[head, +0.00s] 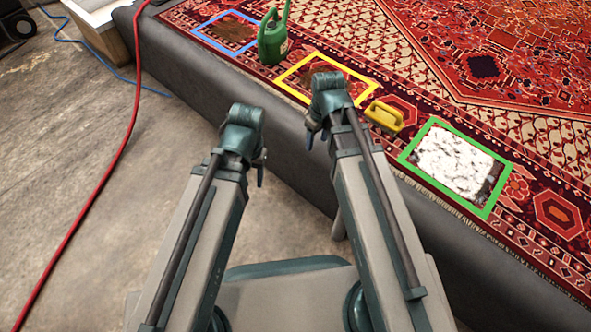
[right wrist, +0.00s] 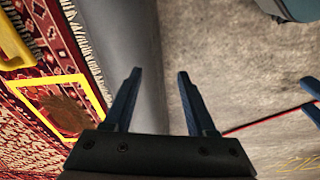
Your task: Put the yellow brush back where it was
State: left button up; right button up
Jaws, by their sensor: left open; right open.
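The yellow brush (head: 384,116) lies on the red patterned rug (head: 440,45), between the yellow frame and the green frame in the head view. Part of a yellow thing, likely the brush (right wrist: 13,45), shows at the left edge of the right wrist view. My right gripper (right wrist: 158,75) is open and empty, with its fingers over the grey edge and floor. My left gripper (head: 262,165) is left of it in the head view, over the floor, and its fingers are mostly hidden by the wrist. Neither gripper touches the brush.
A yellow frame (head: 367,91) surrounds a brown stain. A green frame (head: 408,153) surrounds a white foamy patch. A blue frame (head: 200,38) surrounds another dark stain, with a green watering can (head: 273,38) beside it. A red hose (head: 110,165) crosses the floor. A grey padded edge (head: 180,75) borders the rug.

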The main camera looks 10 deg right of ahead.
jog(key=s+a+m+g+h, duration=0.1)
jog(key=s+a+m, duration=0.1)
jog(key=s+a, duration=0.6)
jog(key=shift+s+h, duration=0.4)
jog(key=shift+s, duration=0.75)
notch_tip(320, 180, up, 40)
jog(key=p, duration=3.9)
jog(key=shift+f+p, duration=0.15)
jog(key=shift+p, duration=0.2)
